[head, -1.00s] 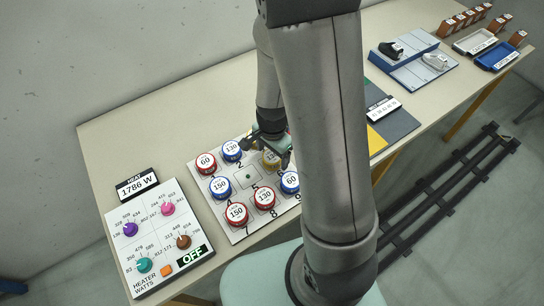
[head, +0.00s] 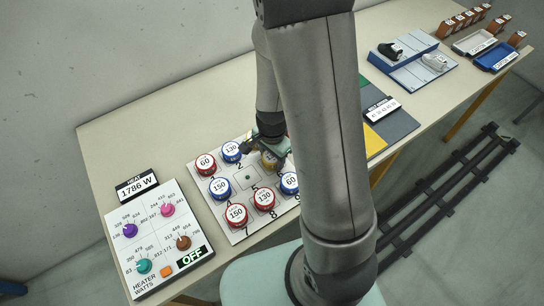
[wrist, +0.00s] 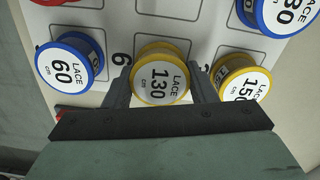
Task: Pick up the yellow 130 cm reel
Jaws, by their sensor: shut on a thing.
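The yellow 130 cm lace reel (wrist: 160,75) is between the two fingers of my gripper (wrist: 161,90) in the wrist view, by the board's printed 6. The gripper is shut on its sides. In the head view the reel (head: 268,160) shows partly below my gripper (head: 270,149). I cannot tell whether it is clear of the board. A yellow 150 cm reel (wrist: 240,82) stands close beside the right finger in the wrist view; in the head view my gripper hides it.
The white board (head: 249,238) also holds a blue 60 reel (wrist: 70,62), a blue 130 (head: 231,150), a blue 150 (head: 220,187), and red 60 (head: 205,163), 150 (head: 237,214) and 130 (head: 263,198) reels. Its middle square is empty. A heater panel (head: 157,238) lies to the left.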

